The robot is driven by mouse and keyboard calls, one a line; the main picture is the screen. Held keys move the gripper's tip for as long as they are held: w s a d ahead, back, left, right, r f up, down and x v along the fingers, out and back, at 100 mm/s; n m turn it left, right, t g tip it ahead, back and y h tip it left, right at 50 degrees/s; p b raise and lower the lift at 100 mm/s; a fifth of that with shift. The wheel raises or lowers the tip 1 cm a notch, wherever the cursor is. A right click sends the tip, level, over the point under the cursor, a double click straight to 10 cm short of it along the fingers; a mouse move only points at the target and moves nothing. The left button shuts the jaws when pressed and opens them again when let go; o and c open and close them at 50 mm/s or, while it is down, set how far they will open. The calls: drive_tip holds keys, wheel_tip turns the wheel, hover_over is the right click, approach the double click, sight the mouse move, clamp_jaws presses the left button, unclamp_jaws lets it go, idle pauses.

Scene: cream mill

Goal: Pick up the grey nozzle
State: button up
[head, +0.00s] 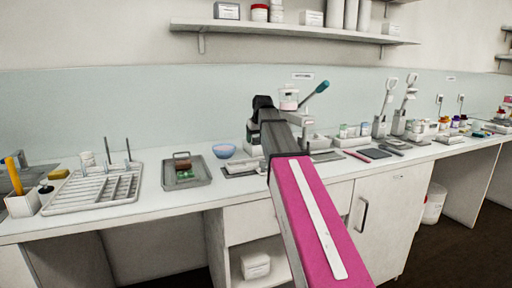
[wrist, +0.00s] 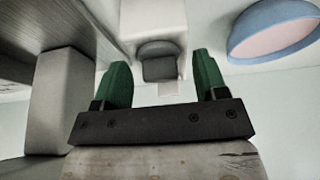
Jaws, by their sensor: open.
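My gripper (wrist: 161,64) is open, with its two green fingers apart and nothing held between them. A dark grey rounded piece (wrist: 160,70), which looks like the grey nozzle, shows in the wrist view between and beyond the fingertips. It sits at the end of a white block (wrist: 150,18). I cannot tell the gap between fingers and piece. In the head view my arm reaches over the bench and its end hides the nozzle.
A grey tray (head: 200,180) and a white rack (head: 75,200) stand to the left. A lever device (head: 317,90) stands right of my arm's end.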

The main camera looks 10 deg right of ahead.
sight(257, 142)
drive_tip(key=c, duration=0.9)
drive_tip(key=shift+c, duration=0.2)
drive_tip(key=shift+c, duration=0.6)
wheel_tip(257, 142, up, 10)
drive_tip(key=shift+r, duration=0.1)
